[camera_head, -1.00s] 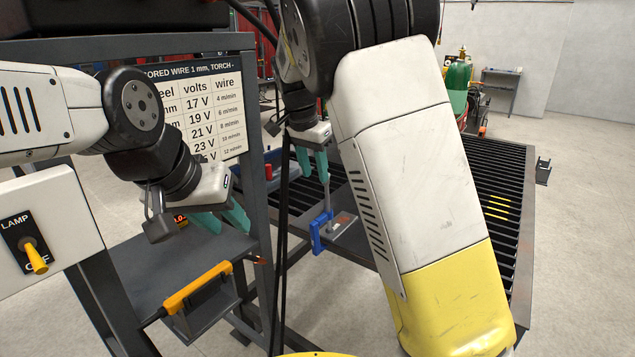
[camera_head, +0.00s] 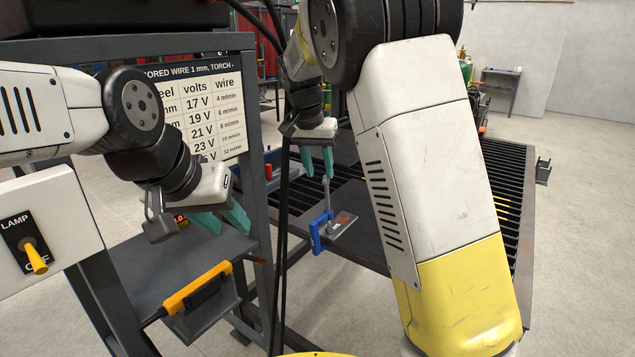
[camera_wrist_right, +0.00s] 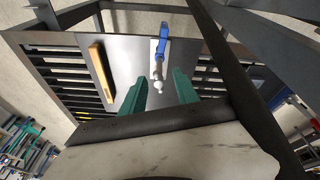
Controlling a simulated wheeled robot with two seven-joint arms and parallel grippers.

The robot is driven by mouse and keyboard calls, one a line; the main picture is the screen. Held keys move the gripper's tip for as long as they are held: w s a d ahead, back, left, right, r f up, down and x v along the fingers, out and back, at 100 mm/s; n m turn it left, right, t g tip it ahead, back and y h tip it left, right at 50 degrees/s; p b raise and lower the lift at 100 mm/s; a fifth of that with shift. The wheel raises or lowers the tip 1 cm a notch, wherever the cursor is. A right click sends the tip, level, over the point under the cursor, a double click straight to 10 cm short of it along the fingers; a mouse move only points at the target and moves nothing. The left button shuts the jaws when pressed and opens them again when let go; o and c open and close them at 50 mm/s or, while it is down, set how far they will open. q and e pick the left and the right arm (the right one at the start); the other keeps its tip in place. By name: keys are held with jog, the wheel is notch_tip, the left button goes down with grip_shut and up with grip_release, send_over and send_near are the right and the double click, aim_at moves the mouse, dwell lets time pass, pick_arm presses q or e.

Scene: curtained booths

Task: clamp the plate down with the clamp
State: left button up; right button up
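The blue clamp (camera_head: 317,234) sits at the near edge of the slatted table, its grey handle (camera_head: 327,196) standing up. A small grey plate (camera_head: 343,224) lies beside it on a dark sheet. My right gripper (camera_head: 318,162) is just above the handle, fingers apart and empty. In the right wrist view the clamp (camera_wrist_right: 163,38) is ahead and the handle's pale rounded end (camera_wrist_right: 157,86) shows between my right gripper's spread teal fingers (camera_wrist_right: 160,90); I cannot tell the depth gap. My left gripper (camera_head: 222,220) is open and empty above a grey shelf.
The slatted table (camera_head: 510,205) extends right, partly hidden by my right arm. A wooden bar (camera_wrist_right: 101,73) lies left of the clamp in the wrist view. A lamp switch box (camera_head: 45,235) is at far left.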

jog(key=shift+f, duration=0.15)
jog(key=shift+x, duration=1.45)
jog(key=shift+w, duration=0.1)
grip_shut()
dwell(0.6)
jog(key=m, duration=0.4)
jog(key=w+m, duration=0.1)
jog(key=m, duration=0.7)
jog(key=shift+w+a+r, duration=0.25)
jog(key=shift+w+a, duration=0.05)
jog(key=shift+a, duration=0.05)
